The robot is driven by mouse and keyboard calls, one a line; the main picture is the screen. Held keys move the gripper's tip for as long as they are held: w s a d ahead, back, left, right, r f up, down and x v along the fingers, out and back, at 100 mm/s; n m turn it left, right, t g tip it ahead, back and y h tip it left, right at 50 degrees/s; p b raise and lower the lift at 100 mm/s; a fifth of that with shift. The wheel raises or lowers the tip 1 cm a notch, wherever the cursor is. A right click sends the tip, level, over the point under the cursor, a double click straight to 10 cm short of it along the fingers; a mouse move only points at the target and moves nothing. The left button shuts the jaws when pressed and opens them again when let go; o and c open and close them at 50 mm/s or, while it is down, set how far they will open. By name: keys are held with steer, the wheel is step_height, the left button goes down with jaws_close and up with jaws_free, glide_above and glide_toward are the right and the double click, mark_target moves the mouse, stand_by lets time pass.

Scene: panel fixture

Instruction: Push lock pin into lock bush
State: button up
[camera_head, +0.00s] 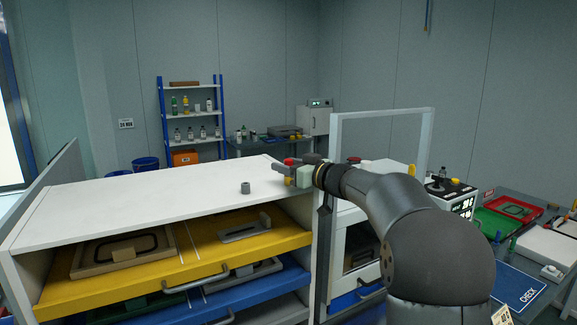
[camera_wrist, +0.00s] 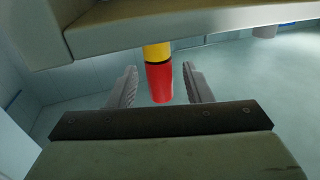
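A red and yellow cylinder, which looks like the lock pin (camera_wrist: 160,82), stands between my gripper's two fingers in the wrist view. It has a red part, a thin dark band and a yellow part. My gripper (camera_wrist: 159,70) is open, with a gap on each side of the pin. In the head view, my gripper (camera_head: 279,168) is over the right end of the white cabinet top, at the red and yellow pin (camera_head: 289,181). A small grey cylinder (camera_head: 245,188) stands on the top to the left. I cannot tell whether it is the lock bush.
The white cabinet top (camera_head: 150,205) is mostly clear. Below it, a yellow drawer (camera_head: 190,262) is open with panel parts in it. A pale frame (camera_head: 380,115) stands behind my arm. A beige slab (camera_wrist: 190,22) crosses the top of the wrist view.

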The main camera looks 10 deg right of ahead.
steer(key=b+v, duration=0.4)
steer(key=v, duration=1.3)
steer(key=s+f+m+g+h, duration=0.2)
steer(key=s+f+m+h, duration=0.25)
steer(key=f+h, duration=0.3)
steer(key=s+f+m+g+h, duration=0.1)
steer(key=s+f+m+h, duration=0.4)
steer(key=f, duration=0.4)
steer(key=s+a+f+g, duration=0.3)
steer(key=s+f, duration=0.2)
steer(key=s, duration=0.2)
steer(key=s+a+f+n+g+y, duration=0.1)
steer(key=s+a+f+g, duration=0.2)
steer(key=s, duration=0.5)
steer(key=s+a+f+n+g+y, duration=0.1)
steer(key=s+a+f+g, duration=0.3)
steer(key=s+f, duration=0.3)
steer(key=shift+s+f+g, duration=0.2)
steer(key=shift+s+g, duration=0.1)
steer(key=shift+s, duration=0.05)
